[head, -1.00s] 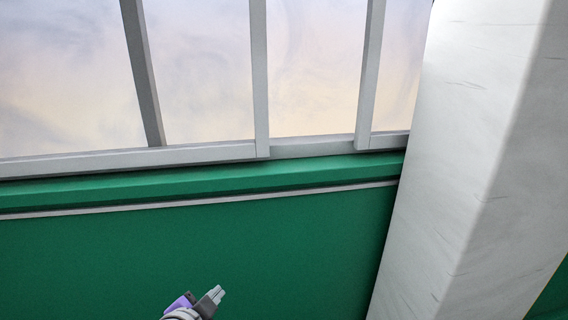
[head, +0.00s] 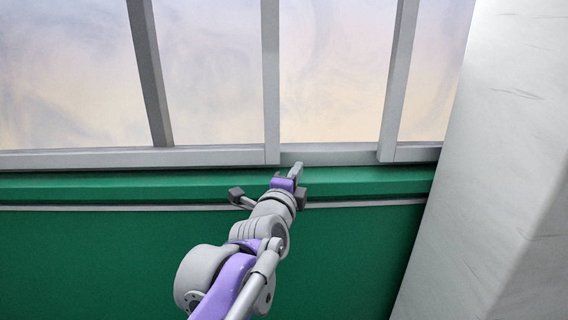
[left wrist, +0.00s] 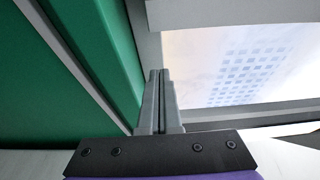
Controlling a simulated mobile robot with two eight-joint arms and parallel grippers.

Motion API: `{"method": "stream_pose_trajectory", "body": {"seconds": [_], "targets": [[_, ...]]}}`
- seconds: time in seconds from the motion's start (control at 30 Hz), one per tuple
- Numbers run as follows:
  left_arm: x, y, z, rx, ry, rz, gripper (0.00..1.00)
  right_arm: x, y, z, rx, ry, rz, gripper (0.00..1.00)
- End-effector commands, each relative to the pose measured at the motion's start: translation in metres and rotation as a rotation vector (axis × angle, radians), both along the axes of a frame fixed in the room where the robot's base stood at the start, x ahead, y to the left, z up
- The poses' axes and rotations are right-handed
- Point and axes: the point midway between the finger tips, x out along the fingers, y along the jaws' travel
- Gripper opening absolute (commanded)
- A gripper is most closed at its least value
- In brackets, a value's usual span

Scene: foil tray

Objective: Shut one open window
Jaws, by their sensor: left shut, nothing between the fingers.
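The window (head: 205,157) has a grey frame with several uprights and pale panes. A front sash ends at the upright (head: 271,85), and its bottom rail steps back there. I cannot tell from this how wide any opening is. My left gripper (head: 297,167) is shut and empty, its fingertips at the bottom rail just right of that upright. I cannot tell whether they touch the frame. In the left wrist view the shut fingers (left wrist: 160,75) point up between the green sill and the grey window frame (left wrist: 230,14). My right gripper is not in view.
A green wall (head: 90,260) with a green sill ledge (head: 120,188) runs below the window. A pale marbled pillar (head: 490,190) stands on the right and juts out towards me. The space in front of the wall to the left is clear.

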Motion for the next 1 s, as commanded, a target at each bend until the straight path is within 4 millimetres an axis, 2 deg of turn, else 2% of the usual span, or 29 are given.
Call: {"method": "stream_pose_trajectory", "body": {"seconds": [0.2, 0.6, 1.0], "targets": [[0.041, -0.015, 0.001, 0.001, 0.000, 0.001, 0.00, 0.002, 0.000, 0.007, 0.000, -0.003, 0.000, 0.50], [0.038, 0.019, -0.001, 0.001, 0.000, 0.002, 0.00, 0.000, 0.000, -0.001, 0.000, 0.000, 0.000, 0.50], [0.038, 0.026, 0.000, 0.000, 0.001, 0.000, 0.00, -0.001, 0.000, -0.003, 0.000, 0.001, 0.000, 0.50]]}}
